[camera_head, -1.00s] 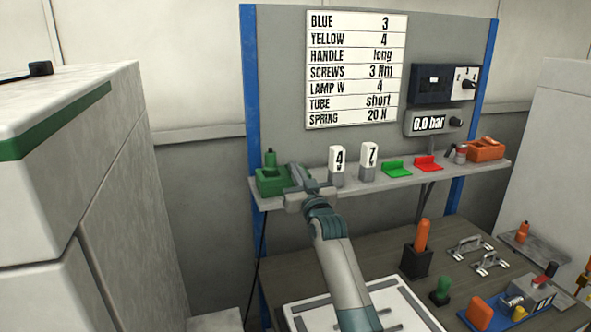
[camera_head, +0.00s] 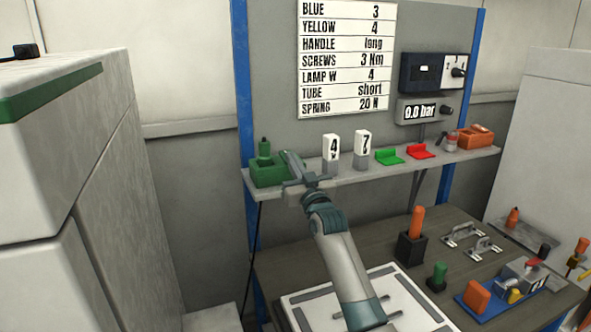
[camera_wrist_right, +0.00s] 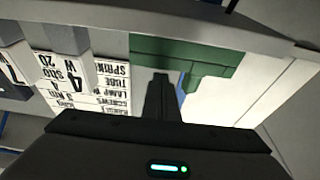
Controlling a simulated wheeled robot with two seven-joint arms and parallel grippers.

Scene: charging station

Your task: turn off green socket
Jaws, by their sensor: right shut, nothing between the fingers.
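The green socket (camera_head: 267,174) is a green box at the left end of the shelf, with a green upright plug-like part (camera_head: 264,150) on it. My right gripper (camera_head: 289,157) is shut and empty, at the socket's right side in the head view. The fingers and hand hide part of the socket, and no switch can be made out. My left gripper is not in view.
On the shelf (camera_head: 400,172), right of the gripper, stand white blocks marked 4 (camera_head: 332,148) and 7 (camera_head: 361,146), then green (camera_head: 389,156) and red (camera_head: 420,151) pieces. A grey cabinet (camera_head: 110,190) fills the left. The workbench below holds several tools.

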